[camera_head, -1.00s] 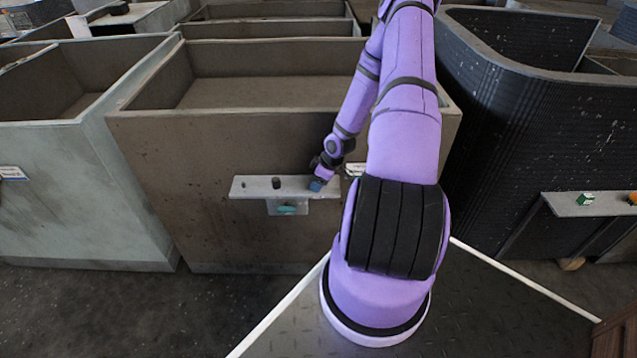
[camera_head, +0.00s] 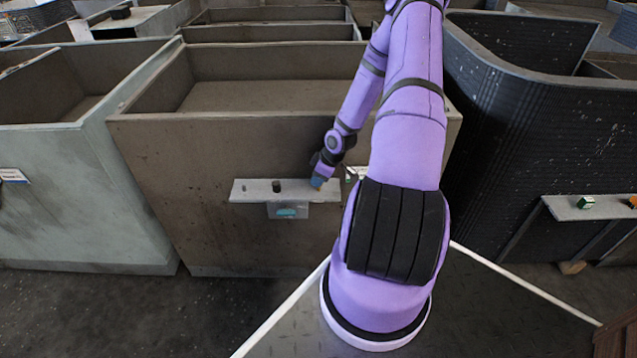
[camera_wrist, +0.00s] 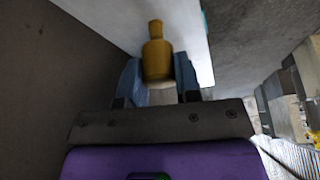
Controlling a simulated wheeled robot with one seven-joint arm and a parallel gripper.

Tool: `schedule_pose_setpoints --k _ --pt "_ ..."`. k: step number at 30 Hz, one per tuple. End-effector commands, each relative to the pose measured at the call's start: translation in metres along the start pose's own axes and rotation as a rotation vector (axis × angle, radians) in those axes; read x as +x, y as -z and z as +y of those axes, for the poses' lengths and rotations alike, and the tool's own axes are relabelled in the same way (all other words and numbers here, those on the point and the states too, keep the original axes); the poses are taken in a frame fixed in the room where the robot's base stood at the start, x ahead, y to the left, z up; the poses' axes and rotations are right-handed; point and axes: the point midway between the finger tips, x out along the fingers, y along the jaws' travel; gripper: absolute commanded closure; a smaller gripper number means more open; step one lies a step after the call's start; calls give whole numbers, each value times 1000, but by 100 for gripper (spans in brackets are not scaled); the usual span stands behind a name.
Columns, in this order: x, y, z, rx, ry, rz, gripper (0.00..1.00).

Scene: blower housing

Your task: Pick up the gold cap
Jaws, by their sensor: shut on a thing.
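The gold cap (camera_wrist: 157,55) shows in the wrist view as a gold, stepped round piece with a narrower far end. My gripper (camera_wrist: 158,78) has its blue fingers on both sides of it and is shut on it. The cap lies against or just over the pale shelf (camera_wrist: 115,12); I cannot tell whether it touches. In the head view my gripper (camera_head: 318,182) is at the right part of the small grey shelf (camera_head: 240,190) on the brown bin's front, and the cap is barely visible there.
A dark cylinder (camera_head: 276,186) stands on the shelf left of my gripper. A teal piece (camera_head: 286,212) is in a small clear box under the shelf. The brown bin (camera_head: 180,200) is close behind. Another shelf at right bears a green block (camera_head: 586,202) and an orange piece (camera_head: 632,201).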

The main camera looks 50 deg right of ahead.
Motion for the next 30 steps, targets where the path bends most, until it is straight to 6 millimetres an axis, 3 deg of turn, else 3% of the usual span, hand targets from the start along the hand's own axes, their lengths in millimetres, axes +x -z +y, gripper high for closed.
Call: schedule_pose_setpoints --k 2,18,30 --pt "-10 1 -3 -1 -1 0 92" --pt "-52 -76 -90 1 2 -2 92" --pt "-64 -96 -114 -1 0 1 92"
